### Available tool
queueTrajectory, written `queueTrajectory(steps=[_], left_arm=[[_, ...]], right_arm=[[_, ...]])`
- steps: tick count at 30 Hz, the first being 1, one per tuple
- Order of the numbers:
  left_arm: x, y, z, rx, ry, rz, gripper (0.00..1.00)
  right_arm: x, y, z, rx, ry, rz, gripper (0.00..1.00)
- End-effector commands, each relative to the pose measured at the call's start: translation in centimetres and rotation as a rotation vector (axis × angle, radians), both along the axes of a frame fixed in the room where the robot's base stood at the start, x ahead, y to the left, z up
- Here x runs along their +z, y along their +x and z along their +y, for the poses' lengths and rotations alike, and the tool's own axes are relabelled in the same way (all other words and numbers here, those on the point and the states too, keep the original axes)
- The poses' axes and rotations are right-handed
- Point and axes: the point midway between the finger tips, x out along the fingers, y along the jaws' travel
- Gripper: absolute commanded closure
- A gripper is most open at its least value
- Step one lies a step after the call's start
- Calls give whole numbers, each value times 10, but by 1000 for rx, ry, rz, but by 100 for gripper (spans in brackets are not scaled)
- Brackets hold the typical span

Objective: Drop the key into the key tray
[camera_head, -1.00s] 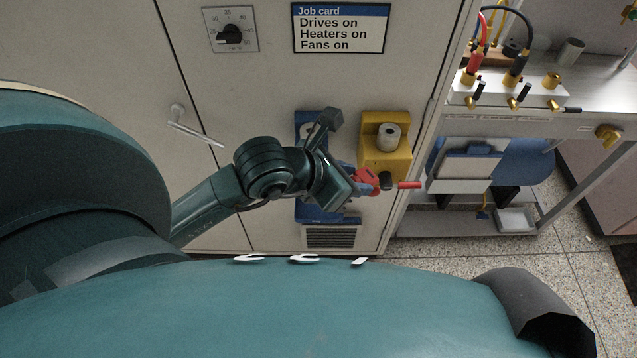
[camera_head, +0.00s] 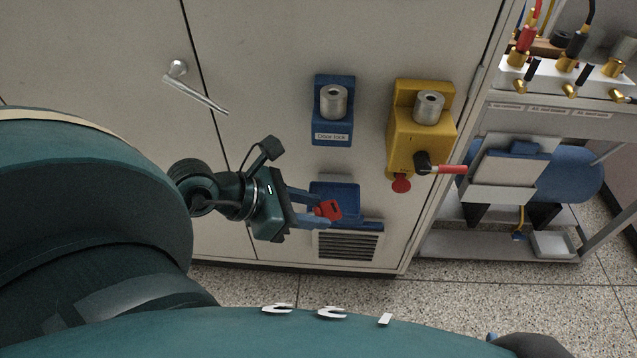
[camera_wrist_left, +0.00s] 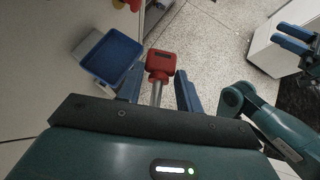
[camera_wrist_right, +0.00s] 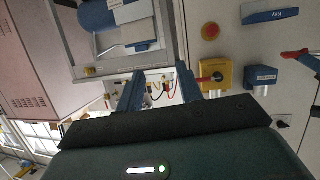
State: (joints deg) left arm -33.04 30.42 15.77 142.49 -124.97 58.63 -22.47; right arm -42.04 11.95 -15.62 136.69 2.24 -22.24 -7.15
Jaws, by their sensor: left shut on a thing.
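The red-headed key (camera_head: 328,210) is held in my left gripper (camera_head: 316,208). In the left wrist view the key's red head (camera_wrist_left: 160,62) points outward, with its silver shank between the blue fingers. The blue key tray (camera_head: 345,190) is on the cabinet front, partly hidden behind the key and fingers. In the left wrist view the tray (camera_wrist_left: 109,57) looks empty and lies left of the key, apart from it. Its "Key" label shows in the right wrist view (camera_wrist_right: 276,14). My right gripper (camera_wrist_right: 160,88) is open and empty, away from the tray.
A blue door lock unit (camera_head: 333,125) is above the tray. A yellow switch box (camera_head: 420,130) with a red-handled lever (camera_head: 445,169) and red button is to its right. A cabinet handle (camera_head: 198,90) sticks out at left. A bench (camera_head: 560,100) stands at far right.

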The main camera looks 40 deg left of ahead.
Motion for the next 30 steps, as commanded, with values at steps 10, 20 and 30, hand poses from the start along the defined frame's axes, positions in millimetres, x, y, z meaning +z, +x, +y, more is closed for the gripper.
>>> queueTrajectory(steps=[10, 20, 30], left_arm=[[2, 80, 49, 4, 1, -2, 90], [-18, 108, 66, 1, -2, 4, 90], [-64, 107, 66, 4, -3, 4, 90]], right_arm=[[-7, 4, 3, 14, -17, -43, 64], [-7, 7, 4, 14, -14, -102, 64], [-8, 11, 8, 27, -9, -201, 64]])
